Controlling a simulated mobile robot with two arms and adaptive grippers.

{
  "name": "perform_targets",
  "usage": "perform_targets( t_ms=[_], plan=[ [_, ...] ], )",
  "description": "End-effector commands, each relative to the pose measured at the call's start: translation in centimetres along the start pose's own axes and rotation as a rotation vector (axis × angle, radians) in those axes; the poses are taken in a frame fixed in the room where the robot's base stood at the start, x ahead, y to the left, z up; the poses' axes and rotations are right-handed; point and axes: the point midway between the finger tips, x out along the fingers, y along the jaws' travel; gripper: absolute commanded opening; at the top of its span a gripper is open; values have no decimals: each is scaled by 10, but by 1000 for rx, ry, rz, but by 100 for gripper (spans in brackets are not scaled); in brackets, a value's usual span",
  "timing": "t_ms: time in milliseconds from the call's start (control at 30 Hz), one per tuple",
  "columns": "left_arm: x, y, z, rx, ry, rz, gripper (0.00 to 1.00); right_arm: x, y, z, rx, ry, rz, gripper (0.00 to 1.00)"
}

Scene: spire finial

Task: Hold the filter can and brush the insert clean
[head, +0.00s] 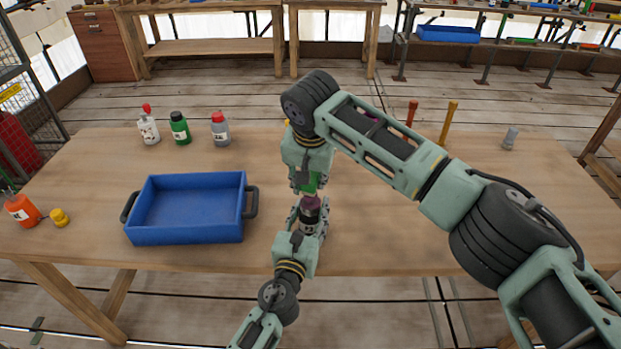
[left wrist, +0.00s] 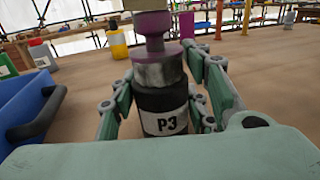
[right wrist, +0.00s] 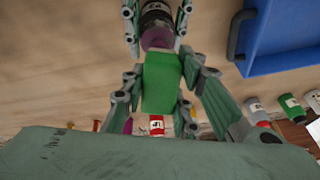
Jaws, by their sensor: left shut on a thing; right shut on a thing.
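The filter can (left wrist: 163,100) is dark with a metallic band and a white "P3" label. My left gripper (head: 312,222) is shut around it and holds it upright above the table. The purple insert (left wrist: 152,30) rises from the can's top; it also shows in the head view (head: 310,203). My right gripper (head: 306,184) is directly above the can, shut on a green block-shaped piece (right wrist: 160,82), which seems to be the brush. A pale piece (left wrist: 142,4) shows just over the insert in the left wrist view. I cannot tell whether brush and insert touch.
A blue tray (head: 190,240) stands to the left, empty. Several bottles, including a green one (head: 180,130), stand at the back left, and an orange bottle (head: 22,211) at the far left. A yellow upright tool (head: 447,122) stands behind my right arm.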

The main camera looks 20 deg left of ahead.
Motion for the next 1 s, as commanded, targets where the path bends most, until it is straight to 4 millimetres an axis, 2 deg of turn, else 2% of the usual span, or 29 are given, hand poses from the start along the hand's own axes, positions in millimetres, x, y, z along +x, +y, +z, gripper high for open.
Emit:
perform_targets(
  t_ms=[533, 1000],
  plan=[
    [-1, -1, -2, 1, 2, -2, 14, -6, 2, 19, 2, 1, 4, 6],
    [-1, -1, -2, 2, 2, -2, 14, 2, 2, 0, 3, 2, 4, 6]
  ],
)
